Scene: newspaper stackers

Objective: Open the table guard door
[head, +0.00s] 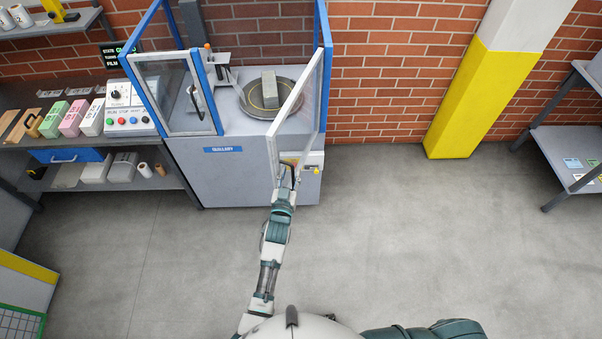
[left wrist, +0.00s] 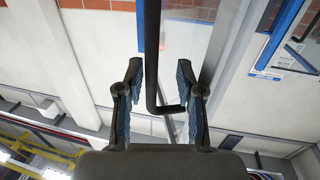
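The table guard is a blue-framed enclosure (head: 213,68) on a grey machine. Its right guard door (head: 299,98), clear with a pale frame, stands ajar, angled outward from the front. The left guard door (head: 172,92) has a dark handle and spans the left part of the front. My left gripper (head: 287,176) is at the lower part of the right door. In the left wrist view its fingers (left wrist: 159,95) are spread on either side of a black bar handle (left wrist: 153,55), with visible gaps. My right gripper is out of view.
A round turntable (head: 252,108) bearing a grey block (head: 269,88) sits inside the guard. A bench with a control box (head: 126,107) is at left. A yellow-based pillar (head: 478,103) and a shelf (head: 560,150) are at right. The floor between is clear.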

